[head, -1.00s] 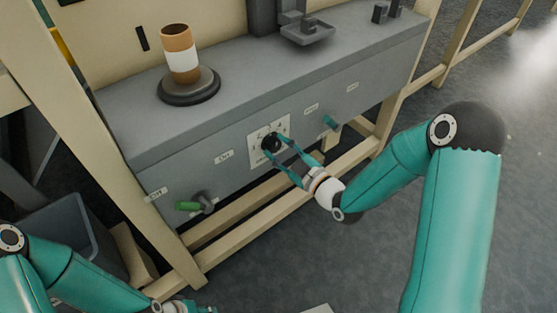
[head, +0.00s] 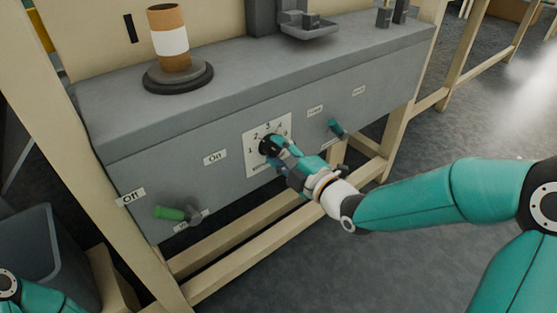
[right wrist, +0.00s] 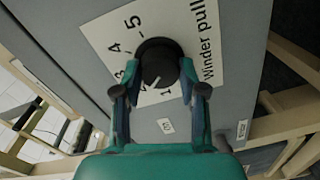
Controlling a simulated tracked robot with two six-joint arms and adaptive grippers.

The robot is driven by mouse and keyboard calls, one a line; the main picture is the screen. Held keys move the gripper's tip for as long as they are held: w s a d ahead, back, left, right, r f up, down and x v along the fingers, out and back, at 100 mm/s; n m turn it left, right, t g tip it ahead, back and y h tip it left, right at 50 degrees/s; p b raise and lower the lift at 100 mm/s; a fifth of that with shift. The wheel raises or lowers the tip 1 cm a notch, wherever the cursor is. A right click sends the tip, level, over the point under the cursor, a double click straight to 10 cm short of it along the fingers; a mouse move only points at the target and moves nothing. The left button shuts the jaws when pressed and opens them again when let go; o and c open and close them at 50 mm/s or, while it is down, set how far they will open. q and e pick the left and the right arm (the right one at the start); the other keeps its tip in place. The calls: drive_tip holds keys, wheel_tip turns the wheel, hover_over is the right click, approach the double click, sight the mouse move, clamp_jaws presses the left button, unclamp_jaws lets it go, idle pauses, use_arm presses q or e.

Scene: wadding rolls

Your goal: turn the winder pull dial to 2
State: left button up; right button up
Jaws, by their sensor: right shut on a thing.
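The black winder pull dial (head: 269,145) sits on a white plate (head: 255,128) numbered 1 to 5 on the front of the grey cabinet. It also shows in the right wrist view (right wrist: 158,60), where its white mark points down and left, towards the 2, which is partly covered. My right gripper (head: 278,152) is shut on the dial, one finger on each side, as the right wrist view (right wrist: 160,90) also shows. My left gripper is out of view; only part of its arm shows at the lower left.
A green-handled lever (head: 175,213) sits left of the dial between Off and On labels. A spool (head: 170,42) stands on the cabinet top. Wooden rails (head: 250,262) run below, and a grey bin (head: 40,250) is at lower left.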

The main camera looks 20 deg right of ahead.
drive_tip(key=shift+s+a+f, duration=0.1)
drive_tip(key=shift+a+f, duration=0.1)
drive_tip(key=shift+f, duration=0.05)
drive_tip(key=o, duration=1)
drive_tip(key=shift+o, duration=0.7)
drive_tip(key=shift+d+r, duration=0.1)
drive_tip(key=shift+r, duration=0.05)
drive_tip(key=v, duration=0.7)
drive_tip(key=shift+s, duration=0.2)
drive_tip(key=shift+d, duration=0.1)
